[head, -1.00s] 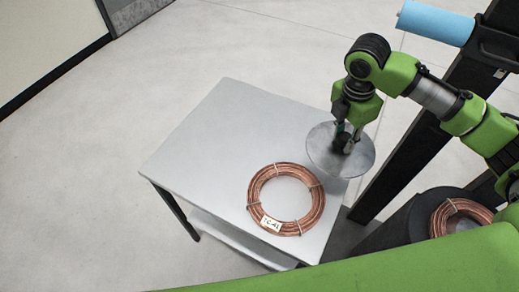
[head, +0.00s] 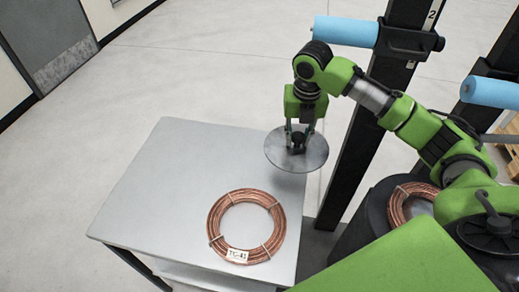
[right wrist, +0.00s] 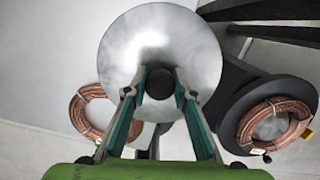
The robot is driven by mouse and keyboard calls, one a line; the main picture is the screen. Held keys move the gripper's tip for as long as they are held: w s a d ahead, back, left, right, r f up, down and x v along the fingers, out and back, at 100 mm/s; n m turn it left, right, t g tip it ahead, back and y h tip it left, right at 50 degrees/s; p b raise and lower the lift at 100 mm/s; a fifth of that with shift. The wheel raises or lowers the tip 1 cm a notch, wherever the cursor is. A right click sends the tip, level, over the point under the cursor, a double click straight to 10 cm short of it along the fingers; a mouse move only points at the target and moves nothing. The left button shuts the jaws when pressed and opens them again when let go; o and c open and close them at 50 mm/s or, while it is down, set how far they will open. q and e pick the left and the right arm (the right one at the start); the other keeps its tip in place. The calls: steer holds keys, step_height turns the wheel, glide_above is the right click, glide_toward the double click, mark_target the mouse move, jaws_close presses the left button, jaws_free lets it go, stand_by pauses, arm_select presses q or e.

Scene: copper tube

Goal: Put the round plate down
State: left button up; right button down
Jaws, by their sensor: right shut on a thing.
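The round plate (head: 283,155) is a grey metal disc with a dark knob at its centre. My right gripper (head: 298,140) is shut on the knob and holds the plate near the table's right edge, seemingly above the surface. In the right wrist view the plate (right wrist: 160,45) fills the upper middle, with the gripper's fingers (right wrist: 160,85) on both sides of the dark knob. The grey table (head: 160,185) stands below. My left gripper is not in view.
A tagged copper tube coil (head: 215,222) lies on the table in front of the plate. Another coil (head: 397,205) sits on a dark round stand at right. A black post (head: 350,165) with blue rollers (head: 345,31) rises beside the table. The table's left and back are clear.

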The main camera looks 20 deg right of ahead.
mark_target(279, 136)
steer(key=w+a+f, duration=0.1)
steer(key=w, duration=0.1)
steer(key=w+a+f, duration=0.1)
steer(key=w+a+f+p, duration=0.1)
steer(key=w, duration=0.1)
steer(key=shift+w, duration=0.3)
steer(key=w+f, duration=0.1)
steer(key=f, duration=0.1)
steer(key=w+a+f, duration=0.1)
steer(key=shift+w+f, duration=0.35)
steer(key=shift+f, duration=0.05)
steer(key=shift+w+a+f, duration=0.3)
steer(key=shift+w+f, duration=0.2)
steer(key=shift+f, duration=0.15)
step_height(279, 136, down, 2)
steer(key=shift+f+p, duration=0.1)
steer(key=shift+p, duration=0.6)
steer(key=shift+d+f, duration=0.1)
steer(key=shift+f, duration=0.35)
steer(key=shift+f, duration=0.1)
steer(key=c, duration=1.7)
jaws_free()
